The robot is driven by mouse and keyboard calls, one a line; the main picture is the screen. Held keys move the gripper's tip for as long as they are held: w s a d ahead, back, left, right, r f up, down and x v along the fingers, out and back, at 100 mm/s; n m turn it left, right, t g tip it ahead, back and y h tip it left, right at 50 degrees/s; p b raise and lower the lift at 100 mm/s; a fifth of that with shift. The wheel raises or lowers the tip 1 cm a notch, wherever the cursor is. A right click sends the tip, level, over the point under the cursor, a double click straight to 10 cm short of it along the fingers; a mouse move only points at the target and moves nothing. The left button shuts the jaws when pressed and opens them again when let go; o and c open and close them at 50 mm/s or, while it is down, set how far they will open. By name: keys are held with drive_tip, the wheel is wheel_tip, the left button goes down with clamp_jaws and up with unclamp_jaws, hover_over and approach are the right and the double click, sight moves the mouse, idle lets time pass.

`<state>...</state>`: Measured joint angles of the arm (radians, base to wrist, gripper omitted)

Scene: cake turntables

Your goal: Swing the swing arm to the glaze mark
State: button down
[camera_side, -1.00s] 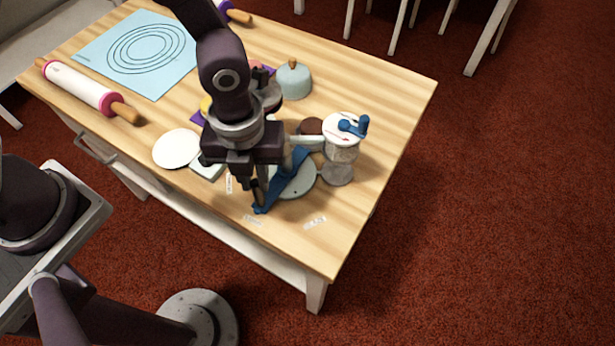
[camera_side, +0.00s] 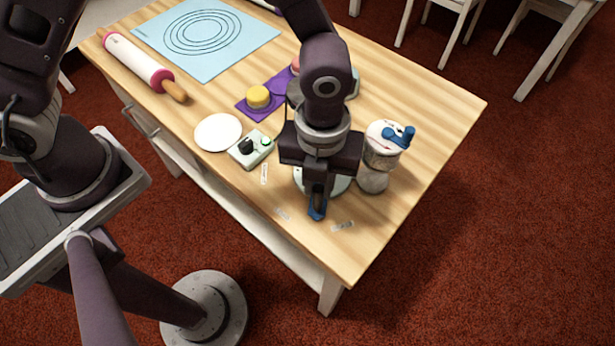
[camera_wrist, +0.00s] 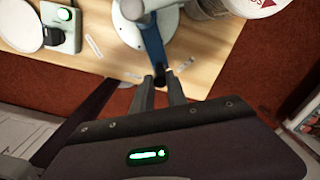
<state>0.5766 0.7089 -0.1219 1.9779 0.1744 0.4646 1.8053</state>
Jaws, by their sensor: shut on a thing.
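The blue swing arm (camera_wrist: 153,45) runs from the round grey turntable base (camera_wrist: 128,28) towards the table's front edge in the wrist view. My gripper (camera_wrist: 160,82) is shut on its outer end. In the side view my gripper (camera_side: 317,205) hides most of the swing arm, and only its blue tip (camera_side: 316,213) shows. The tip lies between two small white labels, the middle label (camera_side: 281,213) and the right label (camera_side: 342,226). A third label (camera_side: 264,173) lies further left. The lettering is too small to read, so I cannot tell which is the glaze mark.
A pale control box (camera_side: 251,149) with a black knob and green light stands left of the base, beside a white disc (camera_side: 218,132). A white-topped container with a blue handle (camera_side: 388,150) stands close on the right. A rolling pin (camera_side: 143,63) lies far left.

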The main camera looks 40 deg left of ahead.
drive_tip(key=shift+w+d, duration=0.2)
drive_tip(key=shift+w, duration=0.05)
drive_tip(key=shift+d, duration=0.1)
drive_tip(key=shift+w+d, duration=0.9)
drive_tip(key=shift+w, duration=0.1)
drive_tip(key=shift+w+d, duration=0.15)
drive_tip(key=shift+w, duration=0.1)
drive_tip(key=c, duration=1.4)
unclamp_jaws()
drive_tip(key=shift+o, duration=0.2)
drive_tip(key=shift+r, duration=0.1)
wheel_tip(320, 180, up, 7)
